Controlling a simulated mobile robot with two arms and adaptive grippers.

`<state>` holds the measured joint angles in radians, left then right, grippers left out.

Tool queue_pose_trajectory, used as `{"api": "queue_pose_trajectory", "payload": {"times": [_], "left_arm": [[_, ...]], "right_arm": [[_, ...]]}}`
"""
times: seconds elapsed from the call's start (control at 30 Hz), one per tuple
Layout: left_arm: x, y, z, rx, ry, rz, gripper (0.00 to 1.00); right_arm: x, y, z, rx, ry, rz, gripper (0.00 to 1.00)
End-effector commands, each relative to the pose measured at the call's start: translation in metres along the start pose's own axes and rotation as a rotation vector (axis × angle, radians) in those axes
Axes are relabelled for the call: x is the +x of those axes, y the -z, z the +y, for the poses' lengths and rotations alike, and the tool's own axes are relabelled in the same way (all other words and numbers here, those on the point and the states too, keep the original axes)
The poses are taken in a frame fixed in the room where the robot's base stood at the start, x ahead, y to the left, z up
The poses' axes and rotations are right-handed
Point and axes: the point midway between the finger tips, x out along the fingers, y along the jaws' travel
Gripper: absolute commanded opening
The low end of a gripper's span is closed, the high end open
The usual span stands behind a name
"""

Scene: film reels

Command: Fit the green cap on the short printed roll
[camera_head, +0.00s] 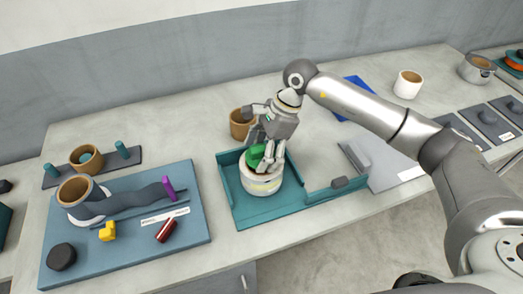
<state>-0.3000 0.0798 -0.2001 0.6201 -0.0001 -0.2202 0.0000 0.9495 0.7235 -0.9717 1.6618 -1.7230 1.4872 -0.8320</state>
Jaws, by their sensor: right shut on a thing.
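My right gripper (268,155) points down over the teal tray (237,210) in the middle of the counter. It is shut on the green cap (257,153), which is partly hidden by the fingers. A short, wide, pale roll (262,181) with a band around its side stands upright in the tray directly under the cap. The cap is at the roll's top; whether it is seated or just above cannot be told. My left gripper does not show.
A brown cup-like roll (240,126) stands behind the tray. At left, a blue board (200,222) holds a film strip, a yellow piece (107,231), a red piece (167,230) and a black disc (62,257). A white-and-brown cup (407,85) stands at back right.

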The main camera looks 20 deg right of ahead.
Motion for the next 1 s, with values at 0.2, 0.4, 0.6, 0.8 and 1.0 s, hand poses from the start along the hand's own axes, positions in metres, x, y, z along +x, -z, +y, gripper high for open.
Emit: {"api": "queue_pose_trajectory", "payload": {"times": [0.2,0.4,0.6,0.8,1.0], "left_arm": [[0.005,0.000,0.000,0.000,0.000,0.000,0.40],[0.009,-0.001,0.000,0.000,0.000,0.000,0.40],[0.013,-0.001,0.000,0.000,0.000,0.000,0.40],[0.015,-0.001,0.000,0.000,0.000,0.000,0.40],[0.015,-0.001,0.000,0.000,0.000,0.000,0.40]], "right_arm": [[0.005,0.002,0.000,0.000,0.000,0.000,0.50],[0.009,0.004,0.000,0.000,0.000,0.000,0.50],[0.012,0.005,0.000,0.000,0.000,0.000,0.50],[0.014,0.006,0.000,0.000,0.001,0.000,0.79],[0.014,0.006,0.000,0.000,0.000,0.000,0.83]]}}
